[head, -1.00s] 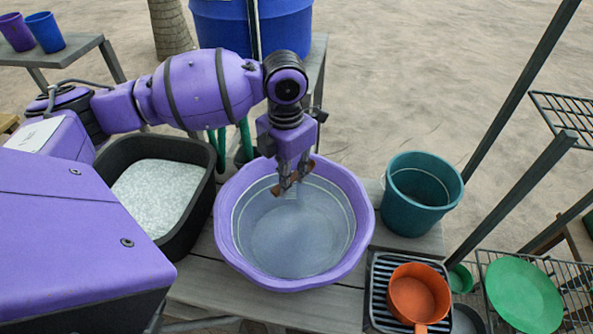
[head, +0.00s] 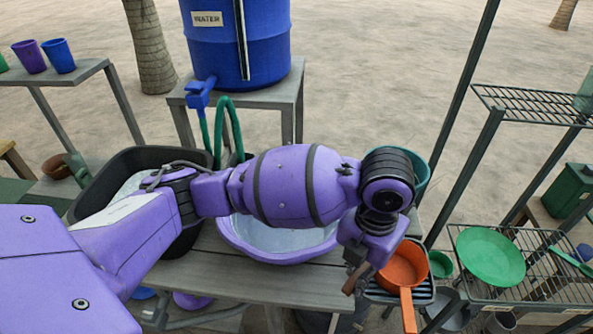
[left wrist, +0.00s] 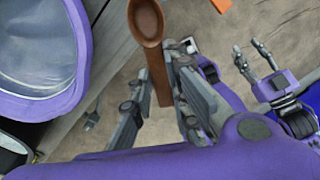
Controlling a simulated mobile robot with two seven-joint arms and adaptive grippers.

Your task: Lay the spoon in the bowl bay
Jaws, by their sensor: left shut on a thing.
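My left gripper (head: 352,284) is shut on the handle of a brown spoon (head: 357,270), held in the air left of the orange pan. In the left wrist view the spoon's bowl (left wrist: 147,22) points away from the fingers, and the handle lies between them (left wrist: 160,95). My right gripper (left wrist: 253,58) shows in the left wrist view with its fingers apart and nothing between them. A wire rack (head: 545,275) stands at the right with a green plate (head: 490,256) on it. I cannot tell which part is the bowl bay; small labels at its front are unreadable.
The orange pan (head: 402,268) sits on a black slatted tray, handle towards me. The purple basin (head: 265,250) and teal bucket (head: 424,180) are partly behind my left arm. A small green cup (head: 440,264) stands between pan and rack. A taller wire shelf (head: 530,104) rises behind.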

